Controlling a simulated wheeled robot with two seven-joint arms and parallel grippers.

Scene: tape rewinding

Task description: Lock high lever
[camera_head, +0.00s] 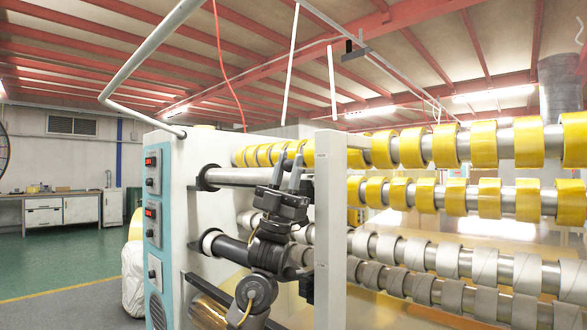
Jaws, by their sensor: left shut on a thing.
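My left gripper (289,163) is raised in front of the tape machine, its two dark fingers pointing up at the upper silver shaft (235,176). The fingers are shut on the high lever, which is small and mostly hidden by the fingers and the narrow white upright post (331,230). I cannot make out the lever's angle. The shaft runs from a black collar on the white machine housing (185,215) toward the post. My right gripper is not in view.
Rows of yellow tape rolls (483,145) and grey rolls (483,272) sit on shafts right of the post. A teal control panel (153,215) is on the housing's left. My left arm passes close to a lower dark shaft (228,246). Open green floor (60,262) lies at left.

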